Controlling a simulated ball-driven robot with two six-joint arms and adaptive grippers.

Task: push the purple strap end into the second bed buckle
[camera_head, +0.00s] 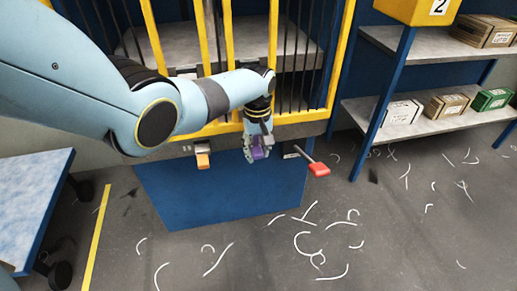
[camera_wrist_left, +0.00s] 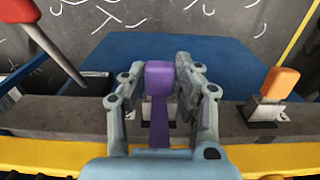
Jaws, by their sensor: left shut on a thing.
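My left gripper (camera_head: 256,154) reaches in front of the grey bed rail under the yellow frame. It is shut on the purple strap end (camera_head: 259,152). In the left wrist view the purple strap end (camera_wrist_left: 159,78) sits between both fingers, with its narrower part running down towards the rail.
A red-handled lever (camera_head: 319,169) sticks out from the rail close to the gripper's right. A blue panel (camera_head: 220,195) lies below the rail. A blue-topped table (camera_head: 35,195) stands at left, shelves with boxes (camera_head: 440,122) at right. White scraps litter the floor.

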